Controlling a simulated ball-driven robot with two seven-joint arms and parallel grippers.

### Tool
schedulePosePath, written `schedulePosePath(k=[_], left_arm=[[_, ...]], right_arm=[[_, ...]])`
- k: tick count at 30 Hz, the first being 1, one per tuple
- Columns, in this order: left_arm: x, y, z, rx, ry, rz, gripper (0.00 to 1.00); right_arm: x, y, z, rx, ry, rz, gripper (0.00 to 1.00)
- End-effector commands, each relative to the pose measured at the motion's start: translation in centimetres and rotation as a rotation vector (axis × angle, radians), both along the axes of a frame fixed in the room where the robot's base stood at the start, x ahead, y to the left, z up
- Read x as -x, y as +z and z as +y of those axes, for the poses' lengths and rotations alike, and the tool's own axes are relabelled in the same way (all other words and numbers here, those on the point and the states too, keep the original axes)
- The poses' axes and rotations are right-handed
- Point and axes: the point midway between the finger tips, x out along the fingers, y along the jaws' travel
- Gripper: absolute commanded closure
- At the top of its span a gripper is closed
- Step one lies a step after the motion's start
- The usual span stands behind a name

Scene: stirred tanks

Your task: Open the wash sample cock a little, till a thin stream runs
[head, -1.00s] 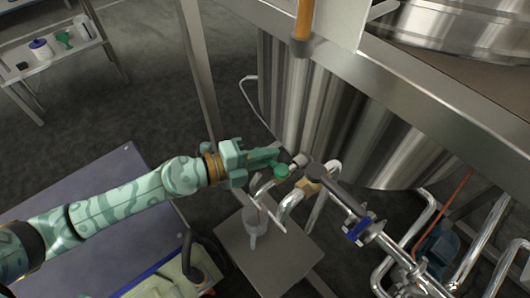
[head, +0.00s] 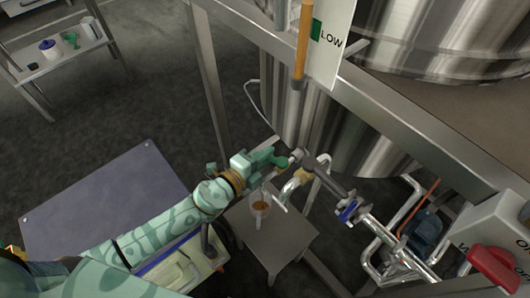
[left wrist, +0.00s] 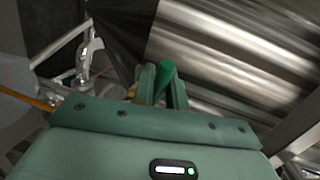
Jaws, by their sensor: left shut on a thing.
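The wash sample cock has a green handle (head: 281,161) on a steel pipe fitting beside the tank. My left gripper (head: 264,159) is at the handle, coming from the left. In the left wrist view the green handle (left wrist: 167,72) stands between the two fingers, and the gripper (left wrist: 160,82) is shut on it. A small cup (head: 260,211) stands on a low metal stand below the cock, with amber-brown liquid showing in it. A thin line shows above the cup, but I cannot tell whether it is a stream or the spout. My right gripper is out of view.
The low stand (head: 268,248) is below the pipes. A steel frame beam (head: 430,130) runs in front of the tank (head: 345,130). A valve with a blue part (head: 348,210) is to the right. A red switch (head: 493,264) is at lower right.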

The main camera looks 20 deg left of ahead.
Motion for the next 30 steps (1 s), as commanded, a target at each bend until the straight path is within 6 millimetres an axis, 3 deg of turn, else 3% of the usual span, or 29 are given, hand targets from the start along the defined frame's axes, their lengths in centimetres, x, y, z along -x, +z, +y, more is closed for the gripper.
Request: schedulePosePath(k=[17, 18, 19, 30], left_arm=[[0.10, 0.07, 0.09, -0.002, 0.031, 0.000, 1.00], [0.11, 0.06, 0.08, -0.002, 0.031, 0.000, 0.75], [0.12, 0.05, 0.08, -0.002, 0.031, 0.000, 0.67], [0.17, -0.02, 0.03, -0.001, 0.029, 0.002, 0.64]], right_arm=[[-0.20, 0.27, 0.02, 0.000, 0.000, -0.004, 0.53], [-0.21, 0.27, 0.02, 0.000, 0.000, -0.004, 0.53], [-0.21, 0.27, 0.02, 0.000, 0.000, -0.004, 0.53], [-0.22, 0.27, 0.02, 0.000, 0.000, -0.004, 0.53]])
